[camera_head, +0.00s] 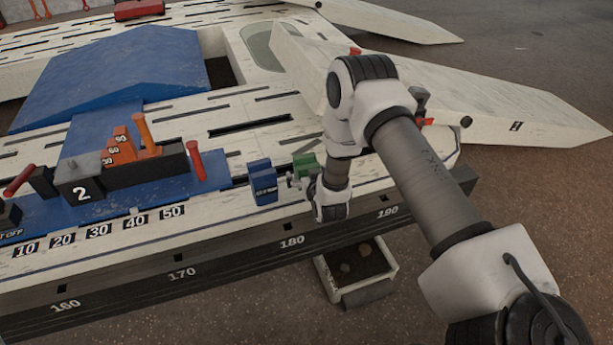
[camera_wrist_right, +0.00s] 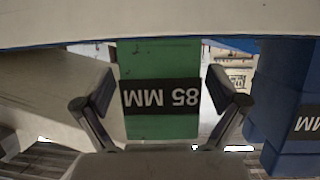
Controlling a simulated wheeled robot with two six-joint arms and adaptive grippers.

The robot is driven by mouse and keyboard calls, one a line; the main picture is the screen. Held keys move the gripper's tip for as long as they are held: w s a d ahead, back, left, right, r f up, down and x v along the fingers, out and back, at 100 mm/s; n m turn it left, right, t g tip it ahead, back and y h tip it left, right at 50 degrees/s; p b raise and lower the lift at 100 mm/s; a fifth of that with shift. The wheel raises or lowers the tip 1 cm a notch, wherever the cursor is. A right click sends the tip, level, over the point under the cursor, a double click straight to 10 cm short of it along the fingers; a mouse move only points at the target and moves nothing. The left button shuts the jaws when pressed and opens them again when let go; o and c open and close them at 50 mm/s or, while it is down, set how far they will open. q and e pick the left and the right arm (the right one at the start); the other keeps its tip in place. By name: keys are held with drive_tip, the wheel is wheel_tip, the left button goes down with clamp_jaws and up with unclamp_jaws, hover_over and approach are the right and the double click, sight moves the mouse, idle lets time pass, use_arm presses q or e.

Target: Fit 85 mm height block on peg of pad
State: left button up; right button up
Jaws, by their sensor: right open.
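The green block (camera_wrist_right: 160,122) marked 85 MM stands between the two fingers of my right gripper (camera_wrist_right: 160,95) in the right wrist view, with a gap on each side. The green block also shows in the head view (camera_head: 305,163), partly hidden by my right gripper (camera_head: 300,182). My right gripper is open around it. I cannot make out for certain which part is the pad with its peg. My left gripper is not in view.
A blue block (camera_head: 263,183) stands just left of the green one; it also shows in the right wrist view (camera_wrist_right: 285,100). Orange stepped blocks (camera_head: 120,150), red handles (camera_head: 196,160) and a grey block marked 2 (camera_head: 78,182) stand further left. A bin (camera_head: 362,288) sits below the bench edge.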

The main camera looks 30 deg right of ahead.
drive_tip(key=shift+w+d+f, duration=0.1)
drive_tip(key=shift+w+f, duration=0.05)
drive_tip(key=shift+w, duration=0.15)
drive_tip(key=c, duration=1.7)
clamp_jaws()
drive_tip(key=shift+r, duration=0.25)
